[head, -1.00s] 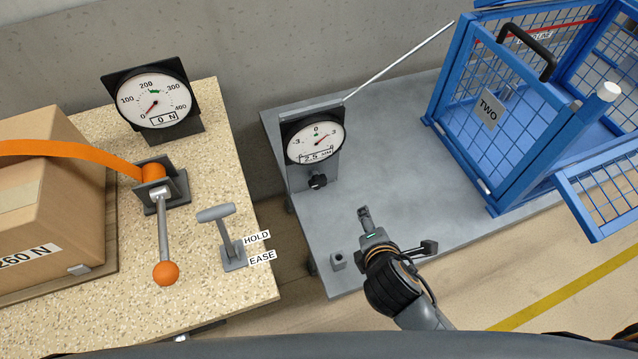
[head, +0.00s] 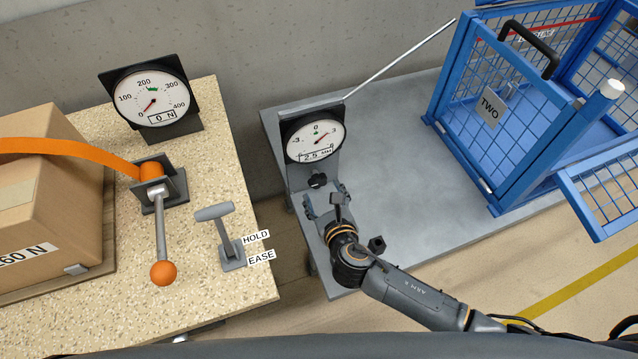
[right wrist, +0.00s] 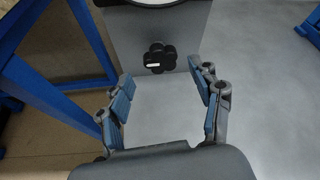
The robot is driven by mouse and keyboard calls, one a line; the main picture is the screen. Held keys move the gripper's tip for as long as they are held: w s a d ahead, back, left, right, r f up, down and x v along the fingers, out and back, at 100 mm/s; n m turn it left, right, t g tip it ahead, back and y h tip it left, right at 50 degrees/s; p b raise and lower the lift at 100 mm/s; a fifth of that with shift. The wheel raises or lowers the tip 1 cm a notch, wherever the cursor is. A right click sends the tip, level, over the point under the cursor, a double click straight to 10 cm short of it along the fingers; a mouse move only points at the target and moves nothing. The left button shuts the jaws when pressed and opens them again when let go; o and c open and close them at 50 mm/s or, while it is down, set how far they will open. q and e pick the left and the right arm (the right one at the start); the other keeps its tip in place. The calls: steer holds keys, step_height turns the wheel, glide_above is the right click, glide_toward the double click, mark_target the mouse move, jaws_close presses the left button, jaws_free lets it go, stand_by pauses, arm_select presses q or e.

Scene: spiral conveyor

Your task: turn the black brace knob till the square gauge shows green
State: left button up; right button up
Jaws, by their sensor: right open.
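The black brace knob (head: 317,181) is a small lobed knob on the grey upright below a round-faced gauge (head: 315,137) on a black square backing. In the right wrist view the knob (right wrist: 160,58) shows whole, with a white mark. The gauge's red needle points up and right, off the small green band at 0; its readout looks like 2.5 mm. My right gripper (head: 326,200) is open and empty, just in front of and below the knob, not touching it. In the right wrist view its fingers (right wrist: 166,84) stand apart, with the knob beyond and between them. My left gripper is out of view.
A blue mesh cage (head: 490,107) marked TWO stands right on the grey table (head: 400,150). A thin rod (head: 400,60) slants up from the gauge. Left, a speckled bench (head: 215,170) carries a 0 N gauge (head: 150,97), an orange-knobbed lever (head: 162,240), a HOLD/EASE handle (head: 222,232) and a strapped box (head: 60,200).

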mark_target(319, 182)
steer(key=x, duration=0.5)
steer(key=shift+b, duration=0.3)
steer(key=c, duration=1.2)
steer(key=shift+o, duration=0.2)
